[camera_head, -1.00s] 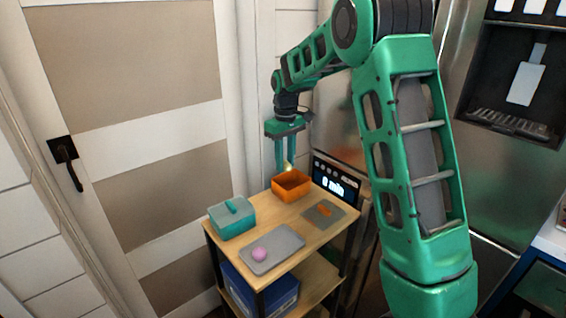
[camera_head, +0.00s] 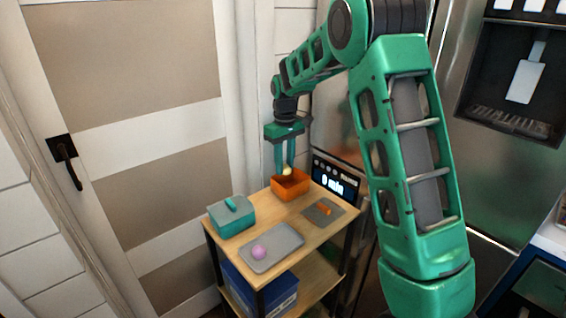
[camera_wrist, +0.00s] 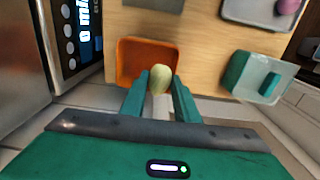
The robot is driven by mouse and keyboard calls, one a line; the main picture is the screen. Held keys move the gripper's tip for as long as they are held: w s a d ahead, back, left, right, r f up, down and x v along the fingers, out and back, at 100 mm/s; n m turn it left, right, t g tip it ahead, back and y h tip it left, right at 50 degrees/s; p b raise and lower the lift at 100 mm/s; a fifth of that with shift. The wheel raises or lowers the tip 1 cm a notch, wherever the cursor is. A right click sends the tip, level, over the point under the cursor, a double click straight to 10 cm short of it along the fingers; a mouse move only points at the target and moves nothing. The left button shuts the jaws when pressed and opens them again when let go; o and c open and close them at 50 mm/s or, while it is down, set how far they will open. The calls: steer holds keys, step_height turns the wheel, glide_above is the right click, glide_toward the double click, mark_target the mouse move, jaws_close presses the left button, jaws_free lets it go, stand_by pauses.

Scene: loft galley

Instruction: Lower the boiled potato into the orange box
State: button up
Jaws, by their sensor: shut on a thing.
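The boiled potato (camera_wrist: 160,79) is pale yellow and sits between the two fingertips of my gripper (camera_head: 285,170). It also shows in the head view (camera_head: 287,171), just above the orange box. The orange box (camera_head: 291,190) is open-topped and stands at the back of the cart top. In the wrist view the box (camera_wrist: 133,62) lies behind the potato, which overlaps its right side. My gripper, in the wrist view too (camera_wrist: 159,82), is shut on the potato and points down. Whether the potato is below the box's rim I cannot tell.
The wooden cart top (camera_head: 279,215) holds a teal lidded box (camera_head: 232,218), a grey tray with a pink ball (camera_head: 259,252), and a grey mat with an orange piece (camera_head: 324,209). A display panel (camera_head: 335,180) stands behind on the right.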

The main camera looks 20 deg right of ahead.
mark_target(285, 173)
steer(key=shift+f, duration=1.75)
steer(key=shift+s+f, duration=0.15)
steer(key=o, duration=1.1)
step_height(285, 173, up, 11)
